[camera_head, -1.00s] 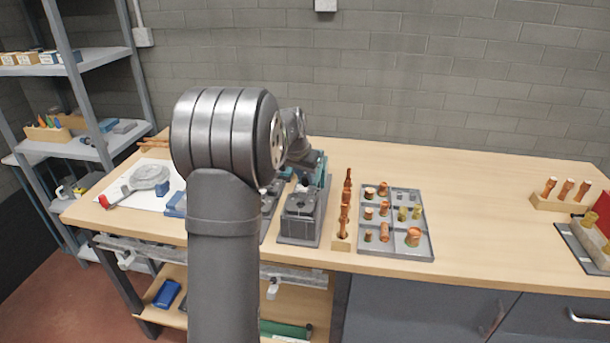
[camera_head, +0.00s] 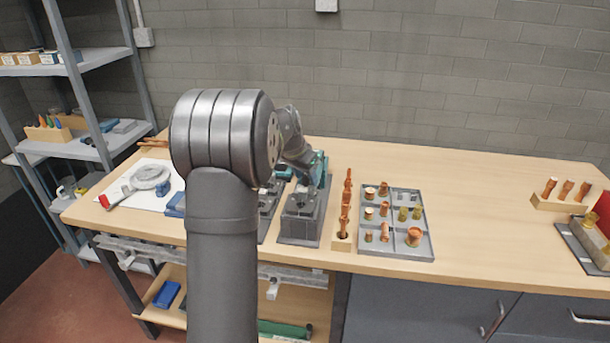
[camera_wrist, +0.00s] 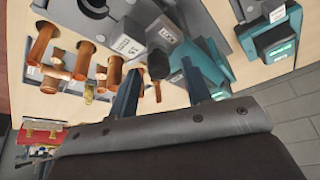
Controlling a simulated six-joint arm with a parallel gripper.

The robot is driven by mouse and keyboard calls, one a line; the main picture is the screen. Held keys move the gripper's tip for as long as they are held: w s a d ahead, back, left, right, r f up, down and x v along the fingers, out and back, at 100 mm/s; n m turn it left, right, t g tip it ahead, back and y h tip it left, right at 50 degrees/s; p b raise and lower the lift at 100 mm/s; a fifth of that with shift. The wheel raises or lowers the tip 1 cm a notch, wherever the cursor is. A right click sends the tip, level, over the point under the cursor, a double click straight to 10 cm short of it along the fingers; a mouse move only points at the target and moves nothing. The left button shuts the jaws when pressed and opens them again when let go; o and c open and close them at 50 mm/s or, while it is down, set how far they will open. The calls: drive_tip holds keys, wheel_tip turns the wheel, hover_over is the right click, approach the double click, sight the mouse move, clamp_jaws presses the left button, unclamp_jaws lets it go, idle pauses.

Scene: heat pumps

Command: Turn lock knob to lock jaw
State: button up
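A grey clamp fixture (camera_head: 299,229) stands on the bench just right of my arm in the head view. A dark rounded knob (camera_wrist: 158,64) sits just below that label. My gripper (camera_wrist: 160,70) is open, with one dark finger on each side of the knob in the picture. I cannot tell whether the fingers touch it or how deep they reach. In the head view my wrist is over the back of the fixture and the fingertips cannot be made out.
A wooden rack of copper pieces (camera_head: 343,243) stands close to the fixture's right side. Right of it is a grey compartment tray (camera_head: 424,245) of copper and brass fittings. Teal-and-grey units (camera_wrist: 277,45) are close by in the wrist view. The bench's right middle is clear.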

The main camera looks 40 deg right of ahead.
drive_tip(key=v, duration=1.7)
drive_tip(key=shift+a+r, duration=0.15)
drive_tip(key=s+d+n+t+y, duration=0.3)
drive_tip(key=s+d+n, duration=0.2)
drive_tip(key=n, duration=0.7)
drive_tip(key=x, duration=1.7)
drive_tip(key=shift+w+a, duration=0.1)
clamp_jaws()
